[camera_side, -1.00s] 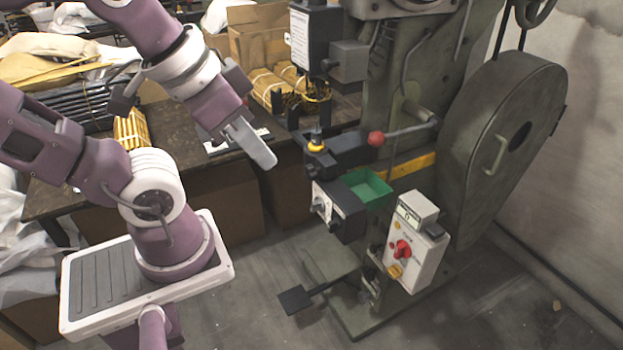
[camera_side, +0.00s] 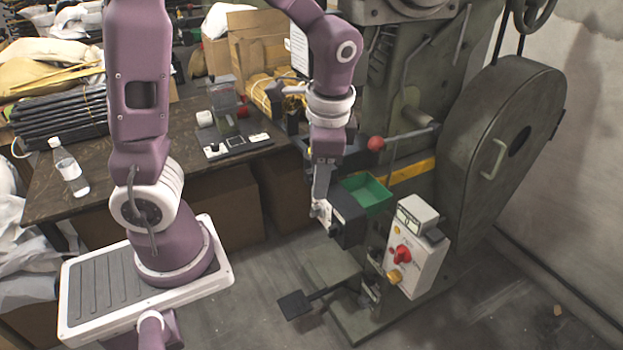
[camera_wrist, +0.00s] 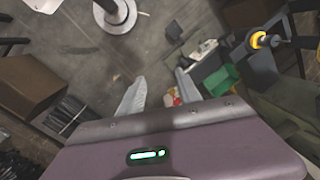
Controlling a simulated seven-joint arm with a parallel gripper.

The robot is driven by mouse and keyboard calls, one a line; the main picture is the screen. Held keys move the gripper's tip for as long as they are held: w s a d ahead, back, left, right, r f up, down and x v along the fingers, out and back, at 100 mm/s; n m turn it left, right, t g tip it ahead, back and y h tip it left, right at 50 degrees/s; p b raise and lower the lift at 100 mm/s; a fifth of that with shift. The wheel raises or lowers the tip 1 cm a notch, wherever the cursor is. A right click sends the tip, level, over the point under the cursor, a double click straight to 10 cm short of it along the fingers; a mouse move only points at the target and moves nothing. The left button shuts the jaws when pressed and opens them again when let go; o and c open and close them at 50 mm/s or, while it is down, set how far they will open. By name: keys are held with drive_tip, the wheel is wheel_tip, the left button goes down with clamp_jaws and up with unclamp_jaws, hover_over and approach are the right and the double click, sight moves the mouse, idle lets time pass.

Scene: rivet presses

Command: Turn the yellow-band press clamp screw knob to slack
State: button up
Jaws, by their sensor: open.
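The green press (camera_side: 395,100) carries a yellow band (camera_side: 412,168) across its front, at the right of the side view. A dark box with knobs on its face (camera_side: 347,218) sits low on its front, left of a green tray (camera_side: 368,194). My gripper (camera_side: 318,212) points down at the left face of this box and hides part of it; I cannot tell whether it touches. In the wrist view my gripper (camera_wrist: 160,88) is open, with nothing held between its fingers. A yellow ring around a dark knob (camera_wrist: 258,40) shows at the upper right there. I cannot tell which knob is the clamp screw.
A red-ball lever (camera_side: 376,144) sticks out above the green tray. A white control box (camera_side: 415,250) with a red knob stands to the right. A foot pedal (camera_side: 295,303) is below.

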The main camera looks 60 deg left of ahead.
drive_tip(key=w+a+f+m+g+y, duration=0.1)
drive_tip(key=w+a+f+m+y, duration=0.1)
drive_tip(key=a+f+m+y, duration=0.3)
drive_tip(key=w+a+f+m+g+y, duration=0.1)
drive_tip(key=w+a+f+y, duration=0.15)
drive_tip(key=f, duration=0.45)
drive_tip(key=m+t+y, duration=0.2)
drive_tip(key=m+y, duration=0.2)
drive_tip(key=m, duration=0.3)
approach(312, 179)
drive_tip(key=x, duration=1)
drive_tip(key=shift+w+a+f, duration=0.1)
drive_tip(key=shift+w+a, duration=0.05)
drive_tip(key=shift+w, duration=0.05)
clamp_jaws()
